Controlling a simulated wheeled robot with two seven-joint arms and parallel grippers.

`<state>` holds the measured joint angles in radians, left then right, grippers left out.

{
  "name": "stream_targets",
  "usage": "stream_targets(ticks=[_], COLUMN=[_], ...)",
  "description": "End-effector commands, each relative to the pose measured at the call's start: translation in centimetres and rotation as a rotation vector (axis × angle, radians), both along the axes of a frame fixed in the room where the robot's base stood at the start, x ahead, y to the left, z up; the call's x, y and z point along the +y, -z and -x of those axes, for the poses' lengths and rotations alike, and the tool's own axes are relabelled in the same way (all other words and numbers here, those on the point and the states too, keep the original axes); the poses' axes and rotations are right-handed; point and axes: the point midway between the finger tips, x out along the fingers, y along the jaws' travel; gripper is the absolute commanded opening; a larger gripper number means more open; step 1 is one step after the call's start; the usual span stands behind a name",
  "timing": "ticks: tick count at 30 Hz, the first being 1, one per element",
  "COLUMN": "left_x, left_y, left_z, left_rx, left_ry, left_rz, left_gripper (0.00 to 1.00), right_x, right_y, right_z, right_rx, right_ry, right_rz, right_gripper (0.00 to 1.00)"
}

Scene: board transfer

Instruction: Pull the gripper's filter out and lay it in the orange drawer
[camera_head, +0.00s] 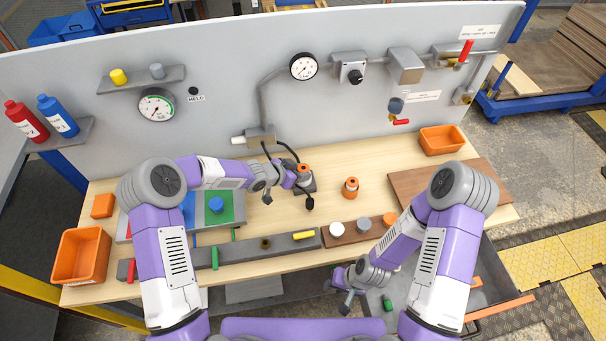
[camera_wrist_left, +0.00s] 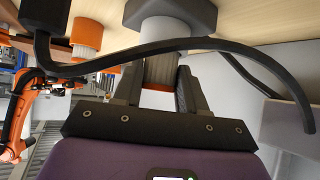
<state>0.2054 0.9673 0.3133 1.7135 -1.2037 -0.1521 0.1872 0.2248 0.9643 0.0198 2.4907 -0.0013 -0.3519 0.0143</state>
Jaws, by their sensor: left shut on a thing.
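My left gripper (camera_head: 297,183) is at the grey block (camera_head: 309,187) on the bench, by an orange-topped filter (camera_head: 303,168). An open drawer with an orange front edge (camera_head: 500,309) is below the bench at the lower right. My right gripper (camera_head: 340,298) is low, in front of the bench by the drawer, its fingers apart and empty.
Another orange cylinder (camera_head: 351,188) stands right of the block. Black cables loop near my left gripper. A brown strip (camera_head: 347,239) with round caps lies in front. Orange bins (camera_head: 81,256) (camera_head: 442,140) stand at the bench ends. A brown board (camera_head: 415,183) lies at right.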

Motion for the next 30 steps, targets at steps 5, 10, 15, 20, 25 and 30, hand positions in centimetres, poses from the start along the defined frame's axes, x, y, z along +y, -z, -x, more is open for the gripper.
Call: stream_targets(ticks=[5,10,15,20,25,30], left_x=[0.0,0.0,0.0,0.0,0.0,0.0], left_y=[-0.4,-1.0,-1.6,-2.1,-2.5,-3.0], left_z=[0.0,0.0,0.0,0.0,0.0,0.0], left_rx=[0.0,-0.001,-0.002,-0.002,-0.001,0.0], left_ry=[0.0,0.0,-0.001,-0.001,0.0,0.0], left_rz=[0.0,0.001,0.001,0.001,0.001,0.0], left_gripper=[0.11,0.1,0.1,0.0,0.0,0.0], right_x=[0.0,0.0,0.0,0.0,0.0,0.0], right_y=[-0.4,-1.0,-1.5,-2.0,-2.4,-2.9], right_z=[0.0,0.0,0.0,0.0,0.0,0.0], right_rx=[0.0,0.0,0.0,0.0,0.0,0.0], right_ry=[0.0,0.0,0.0,0.0,0.0,0.0], right_rz=[0.0,0.0,0.0,0.0,0.0,0.0], right_gripper=[0.35,0.35,0.35,0.35,0.35,0.35])
